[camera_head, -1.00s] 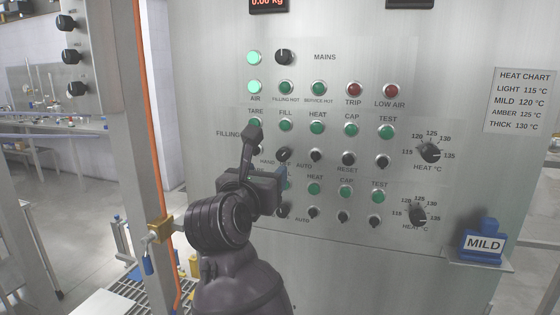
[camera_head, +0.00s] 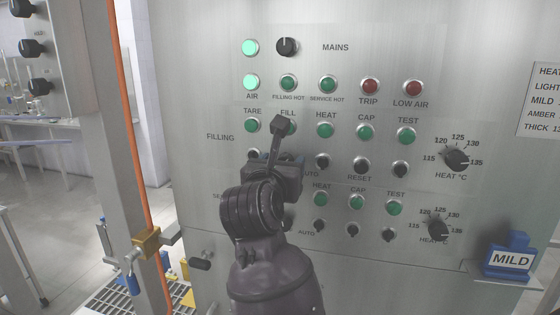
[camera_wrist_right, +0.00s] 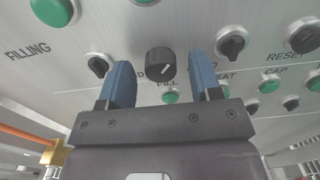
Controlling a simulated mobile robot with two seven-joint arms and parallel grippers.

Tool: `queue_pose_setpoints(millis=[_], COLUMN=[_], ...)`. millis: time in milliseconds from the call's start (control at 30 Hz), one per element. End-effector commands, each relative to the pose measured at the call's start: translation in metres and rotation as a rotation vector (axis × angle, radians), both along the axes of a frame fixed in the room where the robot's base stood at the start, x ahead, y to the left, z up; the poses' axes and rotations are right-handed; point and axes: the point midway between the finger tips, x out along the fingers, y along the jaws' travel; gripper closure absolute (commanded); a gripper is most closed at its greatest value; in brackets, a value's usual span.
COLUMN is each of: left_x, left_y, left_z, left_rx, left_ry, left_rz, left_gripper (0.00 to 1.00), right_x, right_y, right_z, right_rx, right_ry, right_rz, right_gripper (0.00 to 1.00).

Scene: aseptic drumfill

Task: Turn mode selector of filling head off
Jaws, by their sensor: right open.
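The mode selector of the filling head is a black round knob (camera_wrist_right: 161,64) with a light pointer line, in the FILLING row. In the right wrist view it shows between the two blue fingertips, its line slanting to the upper right. Its HAND and AUTO labels are partly covered. My right gripper (camera_wrist_right: 160,84) is open around or just in front of the knob; I cannot tell whether it touches. In the head view my right gripper (camera_head: 278,162) hides the selector. My left gripper is not in view.
Other black knobs sit close by, such as the one right of the selector (camera_head: 322,161) and the RESET knob (camera_head: 362,165). Green buttons (camera_head: 325,130) run above. A HEAT dial (camera_head: 457,159) is at the right. A blue MILD block (camera_head: 510,257) stands on a ledge.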

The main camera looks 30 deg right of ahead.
Motion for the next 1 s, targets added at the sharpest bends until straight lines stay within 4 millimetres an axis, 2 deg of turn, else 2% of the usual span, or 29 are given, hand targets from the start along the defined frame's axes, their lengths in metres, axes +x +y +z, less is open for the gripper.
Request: queue_pose_setpoints(millis=[300,633,833,1000], left_x=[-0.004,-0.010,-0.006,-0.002], left_y=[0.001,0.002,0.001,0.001], left_z=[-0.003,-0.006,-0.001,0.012], left_rx=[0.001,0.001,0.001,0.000], left_ry=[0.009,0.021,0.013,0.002], left_rz=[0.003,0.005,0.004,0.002], left_gripper=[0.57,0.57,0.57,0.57], right_x=[0.000,0.000,-0.001,-0.001], right_y=[-0.001,-0.001,-0.001,-0.001], right_z=[0.000,0.000,0.001,0.003], right_rx=[0.000,0.000,-0.011,-0.049], right_ry=[0.000,0.000,0.012,0.058], right_rz=[0.000,0.000,0.000,0.000], right_gripper=[0.42,0.91,0.91,0.91])
